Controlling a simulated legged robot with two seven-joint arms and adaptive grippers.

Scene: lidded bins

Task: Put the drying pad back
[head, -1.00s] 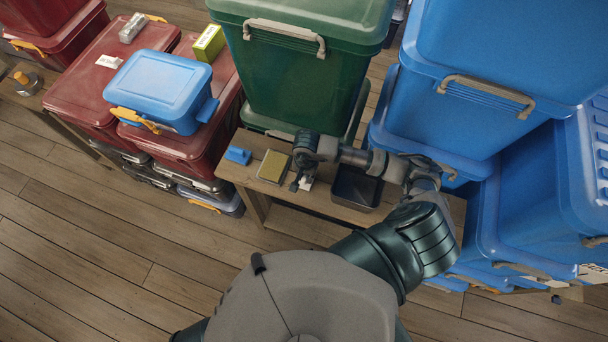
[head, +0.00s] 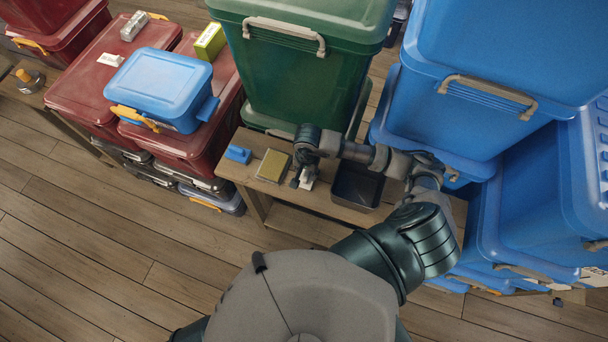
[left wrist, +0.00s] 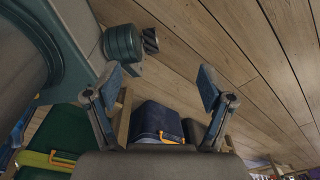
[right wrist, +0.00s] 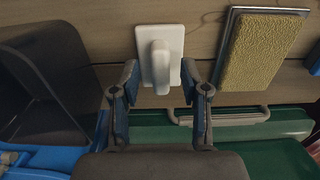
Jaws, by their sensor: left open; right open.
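A yellow, rough-faced pad (head: 272,165) in a thin grey frame lies on the wooden bench (head: 233,172); it also shows at upper right in the right wrist view (right wrist: 262,50). A white plate with a raised grip (right wrist: 160,55) lies on the bench to the right of the pad in the head view. My right gripper (right wrist: 160,78) is open, its fingers on either side of the white piece's lower end; contact cannot be told. In the head view, the right gripper (head: 301,181) partly hides the white piece. My left gripper (left wrist: 159,80) is open and empty, away from the bench top.
A dark open bin (head: 355,187) stands right of the white piece. A small blue object (head: 238,154) sits left of the pad. Stacked green bins (head: 290,75) rise behind, blue bins (head: 465,110) at right, red bins (head: 95,75) at left. The floor at lower left is clear.

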